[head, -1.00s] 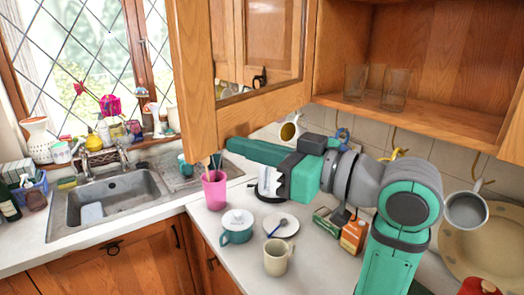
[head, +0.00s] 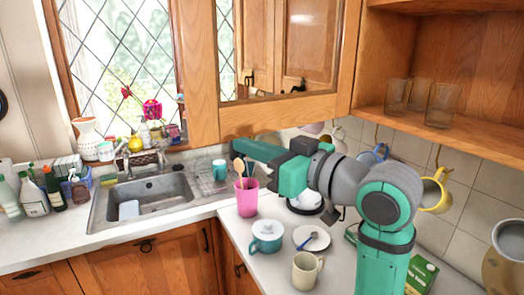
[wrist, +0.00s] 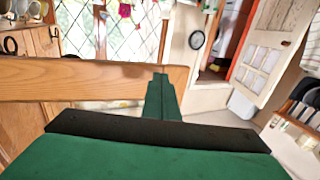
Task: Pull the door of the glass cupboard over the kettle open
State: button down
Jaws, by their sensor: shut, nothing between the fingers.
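The glass cupboard's door (head: 205,75), a wooden frame around a glass pane (head: 285,45), stands swung out at the left of the open cupboard (head: 470,45). In the wrist view its wooden rail (wrist: 70,84) runs across the left, beside the fingers. My gripper (head: 236,149) is shut and empty, just below the door's lower edge; its fingertips also show in the wrist view (wrist: 160,85). I cannot tell whether they touch the door. The kettle (head: 305,201), pale with a dark base, stands on the counter, mostly hidden behind my gripper.
Glasses (head: 441,104) stand on the cupboard shelf. Mugs hang on the tiled wall at right. The sink (head: 150,197) lies left.

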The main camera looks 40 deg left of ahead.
jog(key=s+d, duration=0.5)
jog(key=d, duration=0.8)
